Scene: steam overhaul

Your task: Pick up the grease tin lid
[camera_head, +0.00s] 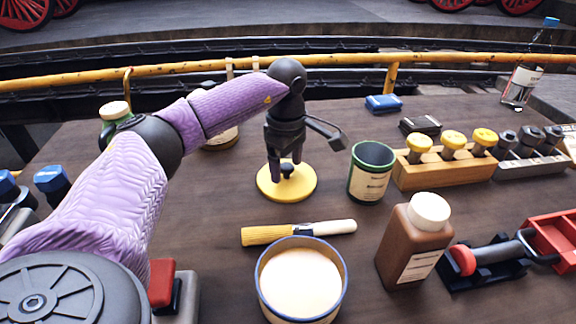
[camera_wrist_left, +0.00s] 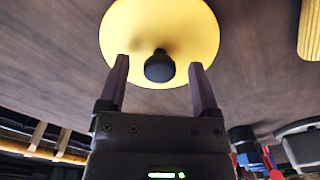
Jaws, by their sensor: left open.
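The grease tin lid (camera_head: 300,192) is a flat yellow disc with a black knob, lying on the brown table near the middle. My left gripper (camera_head: 286,163) points down over it, with its fingers around the knob in the head view. In the left wrist view the lid (camera_wrist_left: 202,30) is large, and its black knob (camera_wrist_left: 159,67) shows between the two open fingers of my left gripper (camera_wrist_left: 159,75), with a gap on each side. An open tin (camera_head: 346,290) with pale contents and a blue rim stands nearer the front. My right gripper is not in view.
A brush (camera_head: 270,235) lies in front of the lid. A green tin (camera_head: 355,184) and a brown bottle (camera_head: 400,262) stand to the right. A wooden block with yellow-topped pieces (camera_head: 437,176) is further right. A yellow rail (camera_head: 440,58) runs behind the table.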

